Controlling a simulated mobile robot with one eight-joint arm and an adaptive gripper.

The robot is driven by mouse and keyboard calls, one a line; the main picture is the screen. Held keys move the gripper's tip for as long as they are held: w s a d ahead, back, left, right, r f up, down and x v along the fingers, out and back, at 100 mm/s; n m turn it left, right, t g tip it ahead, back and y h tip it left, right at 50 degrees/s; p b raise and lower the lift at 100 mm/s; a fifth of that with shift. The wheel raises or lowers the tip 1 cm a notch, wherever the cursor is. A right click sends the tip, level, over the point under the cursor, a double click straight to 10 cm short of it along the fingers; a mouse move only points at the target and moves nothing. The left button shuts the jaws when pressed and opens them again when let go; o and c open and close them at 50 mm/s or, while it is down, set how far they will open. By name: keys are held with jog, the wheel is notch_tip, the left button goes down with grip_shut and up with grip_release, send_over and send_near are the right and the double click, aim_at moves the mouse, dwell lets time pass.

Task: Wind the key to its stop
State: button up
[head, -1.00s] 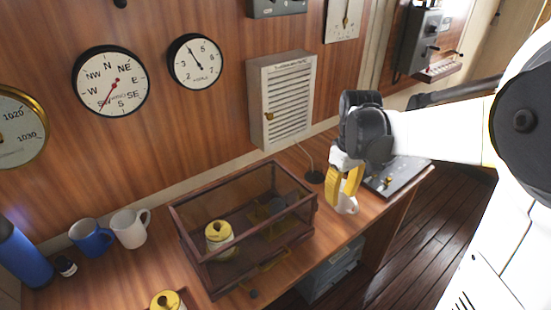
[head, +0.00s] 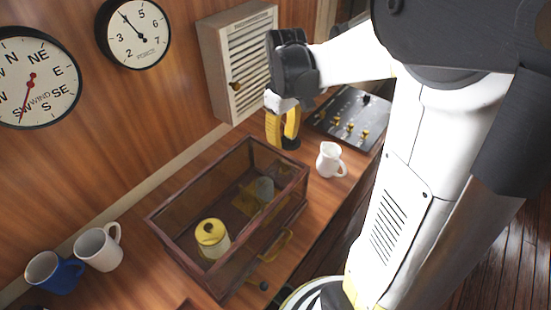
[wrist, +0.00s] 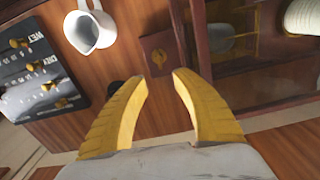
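I cannot make out a winding key for certain. A small brass knob-like piece (head: 236,86) sits on the lower left of the louvred wall box (head: 238,60); I cannot tell whether it is the key. My gripper (head: 283,143) points down above the desk, between the case and the control panel, to the right of and below the box. In the wrist view my gripper (wrist: 160,75) has its two yellow fingers apart with nothing between them. A dark red flat piece with a gold mark (wrist: 161,57) lies just beyond the fingertips there.
A dark-framed case (head: 175,238) holds a yellow-lidded tin (head: 211,238) and a grey cylinder (head: 265,189). A white jug (head: 330,160) and a control panel (head: 350,118) are on the right. White (head: 98,248) and blue (head: 54,272) mugs stand left.

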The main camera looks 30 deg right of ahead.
notch_tip(320, 180, down, 10)
jog(key=b, duration=0.3)
jog(key=shift+s+b, duration=0.15)
jog(key=shift+b, duration=0.2)
grip_shut()
